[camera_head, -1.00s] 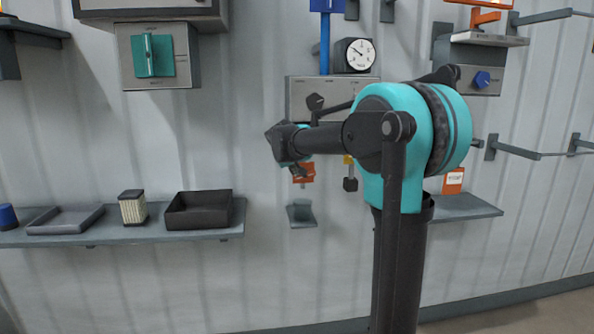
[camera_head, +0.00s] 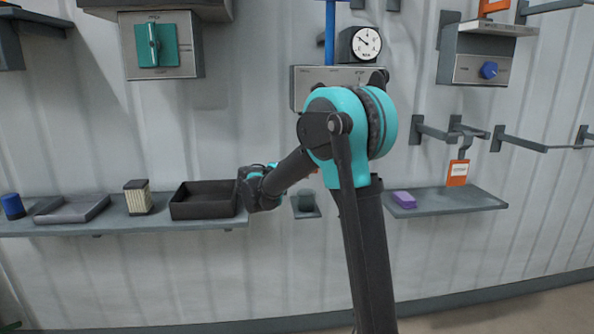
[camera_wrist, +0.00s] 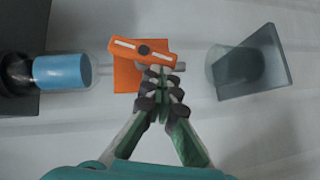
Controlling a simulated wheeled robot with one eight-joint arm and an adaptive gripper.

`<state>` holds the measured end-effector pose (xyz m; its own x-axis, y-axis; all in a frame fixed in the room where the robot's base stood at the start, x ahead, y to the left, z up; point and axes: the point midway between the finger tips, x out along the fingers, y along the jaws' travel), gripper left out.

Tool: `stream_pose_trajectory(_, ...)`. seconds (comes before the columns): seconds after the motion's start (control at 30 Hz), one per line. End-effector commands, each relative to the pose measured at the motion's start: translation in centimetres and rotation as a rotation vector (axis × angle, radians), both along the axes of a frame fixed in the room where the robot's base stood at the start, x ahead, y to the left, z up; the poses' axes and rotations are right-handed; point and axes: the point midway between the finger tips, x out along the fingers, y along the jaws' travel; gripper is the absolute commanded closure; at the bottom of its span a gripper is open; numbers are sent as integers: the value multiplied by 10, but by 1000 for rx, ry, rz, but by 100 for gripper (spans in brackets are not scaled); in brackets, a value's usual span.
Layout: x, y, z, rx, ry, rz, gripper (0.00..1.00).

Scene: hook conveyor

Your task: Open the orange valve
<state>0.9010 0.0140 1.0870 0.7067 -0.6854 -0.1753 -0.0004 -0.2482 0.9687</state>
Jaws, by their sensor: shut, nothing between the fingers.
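The orange valve handle (camera_wrist: 128,46) is a flat bar with pale stripes and a dark hub, in the wrist view. It lies nearly crosswise, slightly tilted, in front of an orange square part (camera_wrist: 126,78). My gripper (camera_wrist: 160,76) is shut and empty. Its fingertips are just below the right half of the handle; I cannot tell whether they touch it. In the head view my gripper (camera_head: 255,188) is low, right of the black tray, and my arm hides most of the valve area.
A clear tube with a blue part (camera_wrist: 62,71) lies left of the valve. A grey bracket (camera_wrist: 262,68) with a glass-like cup stands to the right. The left shelf (camera_head: 120,227) holds a black tray (camera_head: 203,213). A purple block (camera_head: 404,200) sits on the right shelf.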

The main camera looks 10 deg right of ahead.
Motion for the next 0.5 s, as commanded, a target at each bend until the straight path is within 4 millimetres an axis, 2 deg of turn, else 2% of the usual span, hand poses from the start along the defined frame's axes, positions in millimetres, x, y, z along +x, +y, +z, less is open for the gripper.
stream_pose_trajectory(0.23,0,-3,-9,-169,-1,0,100)
stream_pose_trajectory(0.5,0,-6,-12,-168,0,0,100)
